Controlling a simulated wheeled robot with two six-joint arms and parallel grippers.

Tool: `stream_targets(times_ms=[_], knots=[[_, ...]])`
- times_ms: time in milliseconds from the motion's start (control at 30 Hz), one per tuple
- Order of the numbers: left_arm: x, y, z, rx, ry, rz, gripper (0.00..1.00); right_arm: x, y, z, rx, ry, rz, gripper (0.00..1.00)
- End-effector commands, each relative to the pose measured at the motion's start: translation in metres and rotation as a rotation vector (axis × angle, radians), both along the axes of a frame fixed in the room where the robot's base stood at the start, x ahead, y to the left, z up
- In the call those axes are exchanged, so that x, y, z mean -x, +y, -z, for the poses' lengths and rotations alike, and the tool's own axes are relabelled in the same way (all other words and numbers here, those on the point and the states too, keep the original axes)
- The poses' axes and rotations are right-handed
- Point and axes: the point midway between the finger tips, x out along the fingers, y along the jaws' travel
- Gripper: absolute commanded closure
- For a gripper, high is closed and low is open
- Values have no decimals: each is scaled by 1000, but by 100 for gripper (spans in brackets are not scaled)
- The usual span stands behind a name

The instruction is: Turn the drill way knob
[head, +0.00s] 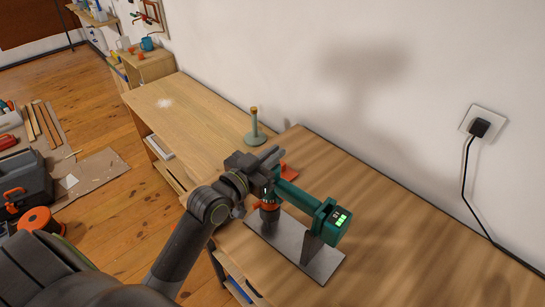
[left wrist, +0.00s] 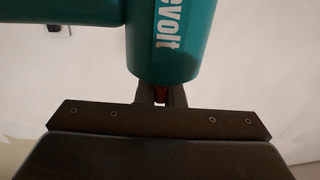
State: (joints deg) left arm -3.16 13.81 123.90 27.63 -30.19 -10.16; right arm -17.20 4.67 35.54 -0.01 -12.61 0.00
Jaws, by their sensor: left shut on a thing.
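The teal drill (head: 292,192) is mounted on a grey metal plate on the wooden bench. Its battery end with a lit green display (head: 340,217) faces right. My left gripper (head: 268,158) is at the drill's upper left end, partly in front of it. In the left wrist view, the drill's teal body with white lettering (left wrist: 167,40) fills the upper middle. My left gripper (left wrist: 161,94) is shut there just below the body. A small red part, seemingly the way knob (left wrist: 160,97), shows between the fingers, mostly hidden. My right gripper is out of view.
A green-grey stand with a wooden top (head: 254,127) is behind the gripper on the adjoining bench. A wall socket with a black plug (head: 480,127) is at right, its cable running down the wall. The bench right of the drill is clear.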

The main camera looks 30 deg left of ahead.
Motion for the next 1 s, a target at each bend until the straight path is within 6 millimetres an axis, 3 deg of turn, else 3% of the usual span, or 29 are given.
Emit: stream_targets(times_ms=[200,233,367,733,1000], knots=[[0,0,-1,1,0,-1,100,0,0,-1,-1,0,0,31],[0,0,-1,1,-1,-1,88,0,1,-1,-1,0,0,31],[0,0,0,1,0,-1,71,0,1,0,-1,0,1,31],[4,1,1,-1,2,-2,70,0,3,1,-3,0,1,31],[47,12,3,-5,4,-2,70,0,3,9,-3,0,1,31]])
